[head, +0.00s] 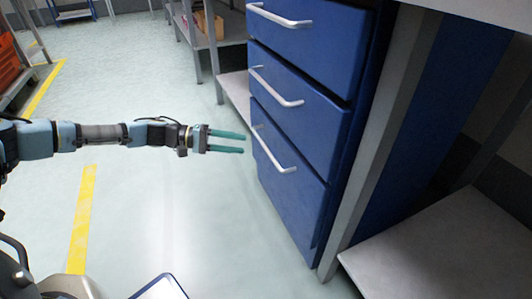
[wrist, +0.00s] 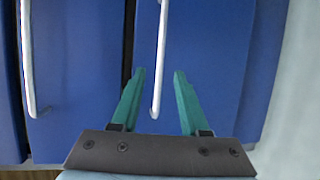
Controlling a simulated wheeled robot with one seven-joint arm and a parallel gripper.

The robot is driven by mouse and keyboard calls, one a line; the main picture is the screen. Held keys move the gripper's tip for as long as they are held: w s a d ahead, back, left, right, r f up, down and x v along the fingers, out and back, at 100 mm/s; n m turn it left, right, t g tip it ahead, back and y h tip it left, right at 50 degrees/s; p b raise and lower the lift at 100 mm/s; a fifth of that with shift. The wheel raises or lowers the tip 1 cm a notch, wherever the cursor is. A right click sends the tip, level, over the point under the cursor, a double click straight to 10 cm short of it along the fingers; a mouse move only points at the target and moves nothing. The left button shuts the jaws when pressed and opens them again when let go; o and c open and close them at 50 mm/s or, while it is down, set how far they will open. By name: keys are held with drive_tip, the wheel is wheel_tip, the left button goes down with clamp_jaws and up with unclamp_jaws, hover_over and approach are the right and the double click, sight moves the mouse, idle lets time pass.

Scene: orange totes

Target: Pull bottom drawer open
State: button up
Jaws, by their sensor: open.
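The blue drawer unit shows three stacked drawers in the head view, and the bottom drawer (head: 292,193) sits flush with the others. Its white bar handle (head: 273,150) runs across the upper part of its front. My gripper (head: 243,143) is open and empty, with teal fingers pointing at the handle from the left. In the wrist view, turned on its side, the bottom drawer (wrist: 215,55) fills the right part. Its handle (wrist: 161,60) lines up between the fingertips (wrist: 159,72), closer to the left finger. Whether the fingers reach past the bar is unclear.
The middle drawer (head: 293,103) and its handle (head: 276,87) are just above; that handle also shows at the left of the wrist view (wrist: 28,60). A grey post (head: 385,130) and low shelf (head: 450,250) stand at right. The floor before the drawers is clear.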

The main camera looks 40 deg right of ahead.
sight(266, 148)
drive_tip(key=b+x, duration=0.2)
drive_tip(key=x, duration=0.7)
drive_tip(key=shift+s, duration=0.15)
clamp_jaws()
idle(1.1)
